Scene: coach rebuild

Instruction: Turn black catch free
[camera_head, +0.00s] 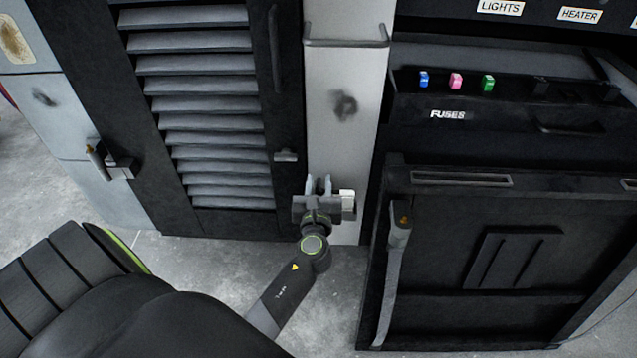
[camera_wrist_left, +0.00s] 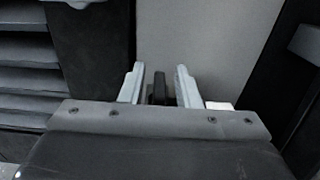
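My left gripper (camera_head: 318,187) is in front of the pale post, low between the louvred door and the fuse cabinet. Its two light fingers are open in the left wrist view (camera_wrist_left: 160,85). A small upright black piece, which looks like the black catch (camera_wrist_left: 158,88), shows between the fingers with a gap on each side. I cannot tell how deep it sits between them. In the head view it is mostly hidden by the gripper. A small white block (camera_head: 348,199) shows just right of the gripper. My right gripper is not in view.
A black louvred door (camera_head: 215,110) stands left, with a small grey tab (camera_head: 286,156) at its edge and a dark latch (camera_head: 120,168) farther left. A black cabinet door (camera_head: 510,260) with a grey lever (camera_head: 396,255) stands right. A grey rail (camera_head: 346,43) crosses the post above.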

